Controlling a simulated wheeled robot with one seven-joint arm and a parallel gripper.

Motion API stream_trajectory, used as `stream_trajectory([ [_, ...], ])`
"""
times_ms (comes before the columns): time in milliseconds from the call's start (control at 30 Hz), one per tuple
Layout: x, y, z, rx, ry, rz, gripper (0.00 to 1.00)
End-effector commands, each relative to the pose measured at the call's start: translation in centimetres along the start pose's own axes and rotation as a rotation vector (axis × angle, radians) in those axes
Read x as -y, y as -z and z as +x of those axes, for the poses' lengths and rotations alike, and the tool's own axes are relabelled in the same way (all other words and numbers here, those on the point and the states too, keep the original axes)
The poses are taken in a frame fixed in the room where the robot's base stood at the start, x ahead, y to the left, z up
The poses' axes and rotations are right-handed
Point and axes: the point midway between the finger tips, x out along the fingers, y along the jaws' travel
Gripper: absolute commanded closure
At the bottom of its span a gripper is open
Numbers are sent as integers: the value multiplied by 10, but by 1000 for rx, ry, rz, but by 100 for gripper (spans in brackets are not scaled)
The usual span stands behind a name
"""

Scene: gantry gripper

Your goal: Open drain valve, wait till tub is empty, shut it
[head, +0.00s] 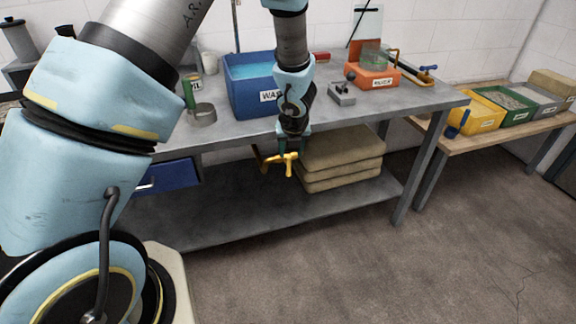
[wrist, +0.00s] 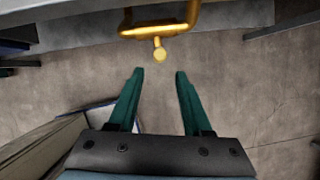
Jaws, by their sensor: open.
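The tub (head: 243,88) is a blue box with a partly hidden label starting "WAS", on the grey bench. Light blue liquid shows inside it. The drain valve (head: 284,163) is a yellow fitting below the bench's front edge, under the tub. In the wrist view the yellow valve (wrist: 158,30) shows at the top, with a short stub pointing toward me. My gripper (head: 287,147) hangs just above the valve in the head view. In the wrist view my gripper (wrist: 157,72) has its two green fingers apart, with nothing between them. The valve lies just beyond the fingertips.
Tan stacked slabs (head: 340,158) lie on the lower shelf right of the valve. A blue bin (head: 168,176) is under the bench at left. An orange container (head: 372,77) and a grey block (head: 341,93) stand on the bench. Labelled trays (head: 505,103) sit at right. The front floor is clear.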

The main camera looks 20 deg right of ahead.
Motion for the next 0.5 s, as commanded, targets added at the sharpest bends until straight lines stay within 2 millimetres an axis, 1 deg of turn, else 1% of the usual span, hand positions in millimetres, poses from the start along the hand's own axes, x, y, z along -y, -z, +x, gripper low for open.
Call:
stream_trajectory([
  [33, -1, 2, 10, -1, -2, 0, 50],
  [300, -2, 2, 61, -1, -3, -4, 50],
  [400, -2, 2, 77, -1, -2, -5, 50],
  [500, -1, 1, 88, -1, -2, -6, 50],
])
